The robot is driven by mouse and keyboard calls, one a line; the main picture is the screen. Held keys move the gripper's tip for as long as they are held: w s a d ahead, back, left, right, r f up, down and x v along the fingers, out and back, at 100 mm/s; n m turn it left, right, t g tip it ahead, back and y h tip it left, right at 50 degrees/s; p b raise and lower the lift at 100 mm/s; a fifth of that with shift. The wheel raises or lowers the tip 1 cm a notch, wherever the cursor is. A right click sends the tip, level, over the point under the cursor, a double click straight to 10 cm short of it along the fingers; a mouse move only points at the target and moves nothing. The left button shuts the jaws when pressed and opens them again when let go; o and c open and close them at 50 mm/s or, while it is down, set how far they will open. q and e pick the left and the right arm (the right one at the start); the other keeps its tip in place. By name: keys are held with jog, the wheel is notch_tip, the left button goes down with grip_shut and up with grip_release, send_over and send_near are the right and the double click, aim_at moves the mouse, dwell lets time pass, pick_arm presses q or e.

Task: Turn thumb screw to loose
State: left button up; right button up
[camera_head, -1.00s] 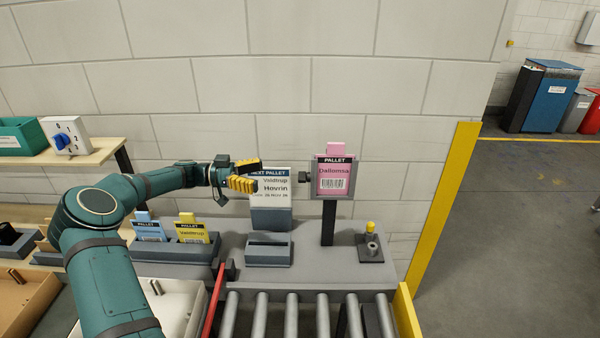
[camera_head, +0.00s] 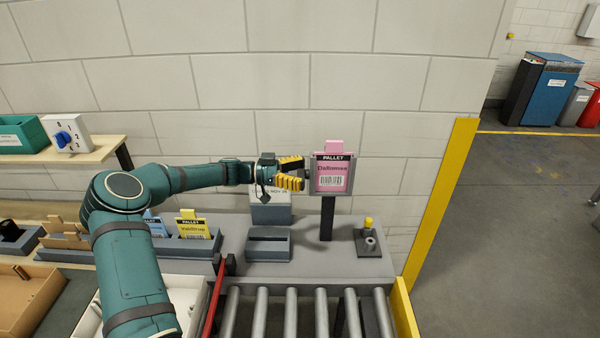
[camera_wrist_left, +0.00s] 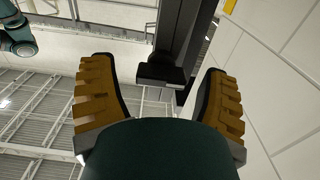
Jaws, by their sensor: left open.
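A pink pallet card (camera_head: 332,175) stands in a grey frame on a dark post at the back of the work surface. The dark thumb screw (camera_head: 307,174) is at the left side of that frame, partly hidden by my fingers. My left gripper (camera_head: 301,174) is open, its yellow-padded fingers pointing right at the screw, one above and one below. In the left wrist view a dark block (camera_wrist_left: 164,73), which looks like the screw, shows between the two spread fingers, apart from both pads. My right gripper is not in view.
A sign stand (camera_head: 271,214) is behind my left gripper, against the wall. A grey empty holder (camera_head: 268,250) and a small fixture with a yellow knob (camera_head: 369,225) stand on the surface. Rollers (camera_head: 291,315) run in front. A yellow post (camera_head: 440,200) is at right.

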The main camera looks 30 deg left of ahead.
pick_arm(q)
jog(key=c, duration=1.2)
